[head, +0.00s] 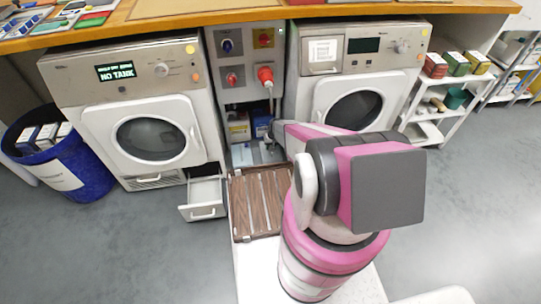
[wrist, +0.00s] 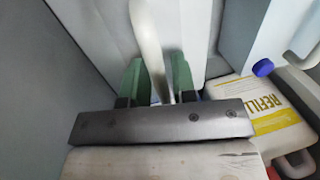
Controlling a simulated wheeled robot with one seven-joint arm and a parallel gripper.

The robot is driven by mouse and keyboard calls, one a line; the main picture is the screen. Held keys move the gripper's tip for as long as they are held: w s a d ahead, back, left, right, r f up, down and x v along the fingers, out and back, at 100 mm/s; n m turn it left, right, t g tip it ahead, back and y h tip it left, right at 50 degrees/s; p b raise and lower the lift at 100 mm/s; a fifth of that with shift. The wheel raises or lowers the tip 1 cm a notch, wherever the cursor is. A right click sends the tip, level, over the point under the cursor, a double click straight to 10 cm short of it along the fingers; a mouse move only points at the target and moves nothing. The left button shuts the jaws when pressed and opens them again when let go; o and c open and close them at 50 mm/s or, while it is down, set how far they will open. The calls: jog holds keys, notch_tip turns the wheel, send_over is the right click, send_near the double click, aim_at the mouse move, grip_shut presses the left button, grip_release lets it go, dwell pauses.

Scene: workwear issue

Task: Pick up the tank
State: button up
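In the wrist view, my gripper (wrist: 158,88) has two green-padded fingers, standing apart. A pale bar (wrist: 148,40), like a handle, runs between them, with a small gap showing beside it. A white surface (wrist: 205,25) lies behind it. This may be the tank, but its full shape is hidden. In the head view, my gripper (head: 270,138) reaches low into the bay between two dryers, partly hidden by my arm. The left dryer's display (head: 115,72) reads "NO TANK", and its lower drawer (head: 203,198) is pulled open.
A white container with a yellow "REFILL" label (wrist: 265,110) lies to the right in the wrist view. A brown slatted board (head: 258,205) is in front of the bay. A blue bin (head: 85,178) stands left, a white shelf cart (head: 437,105) right.

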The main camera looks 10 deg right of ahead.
grip_shut()
jog(key=shift+r, duration=0.1)
